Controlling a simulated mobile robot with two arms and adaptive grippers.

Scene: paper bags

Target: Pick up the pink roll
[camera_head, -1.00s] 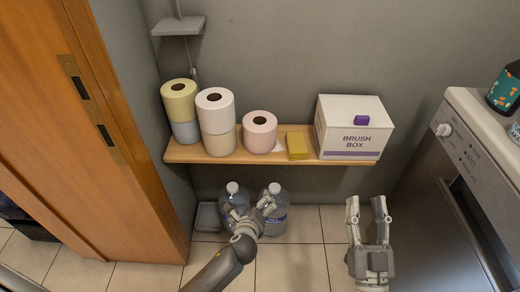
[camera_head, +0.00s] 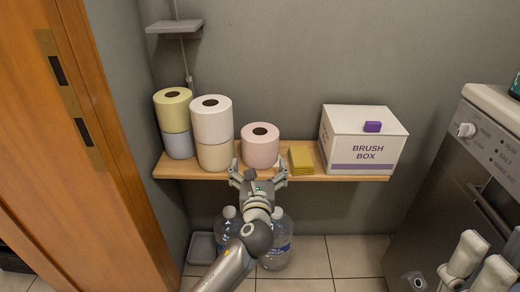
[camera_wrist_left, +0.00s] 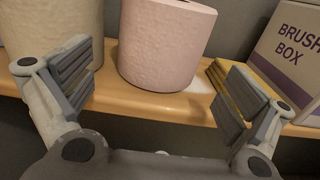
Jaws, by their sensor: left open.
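The pink roll (camera_head: 260,146) stands upright on the wooden shelf (camera_head: 308,178), between the stacked rolls and a yellow sponge or cloth stack. My left gripper (camera_head: 258,172) is open and empty just in front of the roll, at about the height of the shelf. In the left wrist view the pink roll (camera_wrist_left: 165,45) shows ahead, between the two spread fingers and apart from them. My right gripper (camera_head: 478,262) is at the lower right of the head view, over the floor; its fingers look spread with nothing between them.
Close left of the pink roll stand a white roll (camera_head: 211,119) on a cream roll (camera_head: 215,156), and a yellow roll (camera_head: 173,108) on a blue one (camera_head: 179,145). Right are the yellow stack (camera_head: 301,159) and brush box (camera_head: 362,140). Water bottles (camera_head: 277,245) stand below.

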